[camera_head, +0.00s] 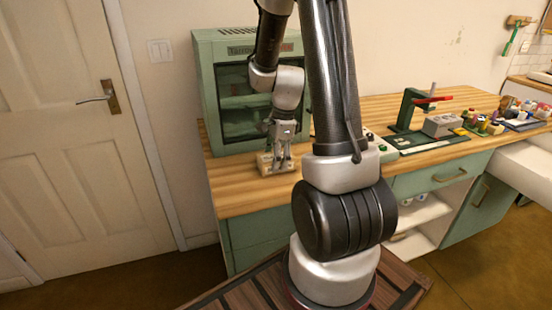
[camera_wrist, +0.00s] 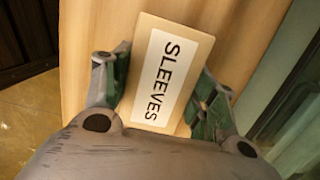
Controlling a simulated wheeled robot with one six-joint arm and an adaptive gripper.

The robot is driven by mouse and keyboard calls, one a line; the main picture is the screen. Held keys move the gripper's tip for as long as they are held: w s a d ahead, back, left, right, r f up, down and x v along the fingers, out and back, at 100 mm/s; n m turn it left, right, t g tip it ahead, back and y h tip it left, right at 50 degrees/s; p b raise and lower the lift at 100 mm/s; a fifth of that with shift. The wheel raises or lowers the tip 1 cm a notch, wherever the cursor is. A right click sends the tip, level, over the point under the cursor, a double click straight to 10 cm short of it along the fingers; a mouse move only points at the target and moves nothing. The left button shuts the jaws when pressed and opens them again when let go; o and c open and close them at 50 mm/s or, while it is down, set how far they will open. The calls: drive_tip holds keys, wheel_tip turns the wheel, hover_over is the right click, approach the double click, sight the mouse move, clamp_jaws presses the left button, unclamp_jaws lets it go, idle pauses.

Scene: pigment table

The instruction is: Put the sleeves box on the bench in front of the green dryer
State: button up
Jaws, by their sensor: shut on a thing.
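The sleeves box (camera_wrist: 173,35), tan with a white label reading SLEEVES, lies between the two fingers of my gripper (camera_wrist: 165,90) in the wrist view. My gripper is shut on it. In the head view the box (camera_head: 266,165) is small and sits at or just above the bench top, below my gripper (camera_head: 279,160). I cannot tell for sure whether it touches the wood. The green dryer (camera_head: 205,80) stands right behind, with a dark glass front. The box is in front of the dryer's door. The wooden bench (camera_head: 240,195) carries the dryer.
A green press with a red handle (camera_head: 408,110) and a grey box (camera_head: 443,125) stand farther right on the bench, with several small jars (camera_head: 485,125) beyond. My arm hides part of the bench middle. The bench's front edge is close to the box.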

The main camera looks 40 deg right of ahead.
drive_tip(key=o, duration=1.1)
drive_tip(key=shift+f, duration=0.1)
drive_tip(key=shift+c, duration=0.2)
wheel_tip(320, 180, up, 12)
drive_tip(key=d+f, duration=0.1)
drive_tip(key=d, duration=0.1)
drive_tip(key=s+a+r+n+t, duration=0.1)
drive_tip(key=s+a+r+n, duration=0.2)
drive_tip(key=s+n, duration=0.2)
drive_tip(key=s+a+r+n+t+h, duration=0.1)
drive_tip(key=s+a+r+n, duration=0.2)
drive_tip(key=s+n, duration=0.3)
drive_tip(key=s+a+r+n+t, duration=0.1)
drive_tip(key=s+a+r+n, duration=0.2)
drive_tip(key=n, duration=0.7)
drive_tip(key=shift+s+r+t+h, duration=0.4)
drive_tip(key=shift+s+r, duration=0.7)
drive_tip(key=shift+s, duration=0.2)
